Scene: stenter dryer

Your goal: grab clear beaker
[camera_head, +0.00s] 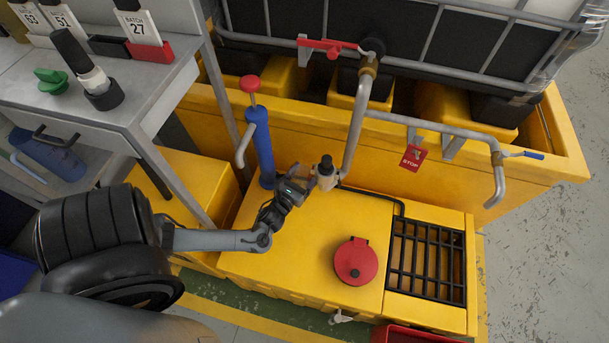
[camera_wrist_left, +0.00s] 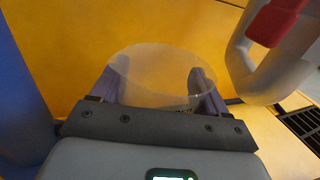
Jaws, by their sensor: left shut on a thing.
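The clear beaker (camera_wrist_left: 160,72) is a pale, see-through round shape between the two fingers in the left wrist view. My left gripper (camera_wrist_left: 155,88) is shut on it, one finger on each side. In the head view my left gripper (camera_head: 300,178) is above the yellow platform, between a blue hand pump and a pale pipe fitting. The beaker cannot be made out clearly there. My right gripper is out of view.
The blue pump (camera_head: 262,145) with a red knob stands left of the gripper. The pipe fitting (camera_head: 326,174) is close on the right. A red round lid (camera_head: 356,261) and a black grate (camera_head: 427,261) lie nearer. A grey bench (camera_head: 110,95) stands at upper left.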

